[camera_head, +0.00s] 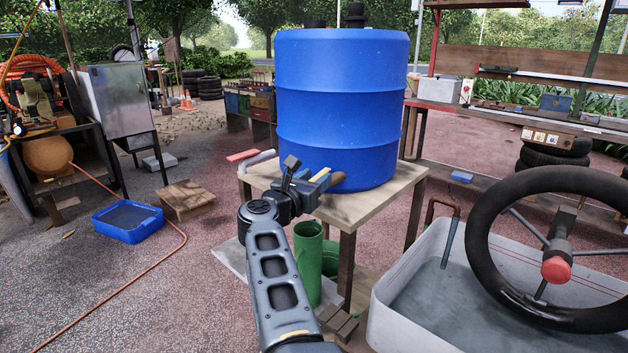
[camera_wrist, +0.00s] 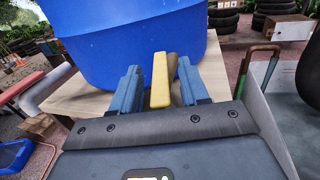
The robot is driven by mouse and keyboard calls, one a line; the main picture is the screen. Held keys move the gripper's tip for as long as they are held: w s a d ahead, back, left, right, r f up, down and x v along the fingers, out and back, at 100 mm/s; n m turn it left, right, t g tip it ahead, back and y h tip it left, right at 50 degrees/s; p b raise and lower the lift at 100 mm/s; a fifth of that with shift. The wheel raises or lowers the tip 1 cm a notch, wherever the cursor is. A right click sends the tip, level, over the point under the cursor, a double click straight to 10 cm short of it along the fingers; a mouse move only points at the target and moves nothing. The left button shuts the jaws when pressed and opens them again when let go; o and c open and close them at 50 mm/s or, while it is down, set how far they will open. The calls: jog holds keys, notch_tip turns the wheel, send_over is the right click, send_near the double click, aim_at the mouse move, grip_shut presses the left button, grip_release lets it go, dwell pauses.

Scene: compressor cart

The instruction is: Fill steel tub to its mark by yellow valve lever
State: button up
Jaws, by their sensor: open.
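A yellow valve lever (camera_head: 321,174) sits low on the front of a blue barrel (camera_head: 340,90), which stands on a wooden table. My gripper (camera_head: 308,184) is at the lever. In the wrist view its two blue fingers are open, with the lever (camera_wrist: 160,82) standing between them and gaps showing on both sides. A brownish cylindrical part shows just behind the lever. A grey tub (camera_head: 395,312) stands at the lower right with liquid in it. A thin reddish line runs along its inner wall above the liquid. A bent pipe (camera_head: 452,240) hangs over its back edge.
A large black wheel (camera_head: 478,235) with a red hub covers the tub's right part. A grey pipe with a red handle (camera_head: 242,156) is at the table's left. A green can (camera_head: 308,255) stands below. A blue basin (camera_head: 128,222) and hose lie left.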

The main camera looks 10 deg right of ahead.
jog(key=v, duration=0.7)
jog(key=shift+s+a, duration=0.2)
jog(key=shift+s, duration=0.05)
jog(key=shift+c, duration=0.2)
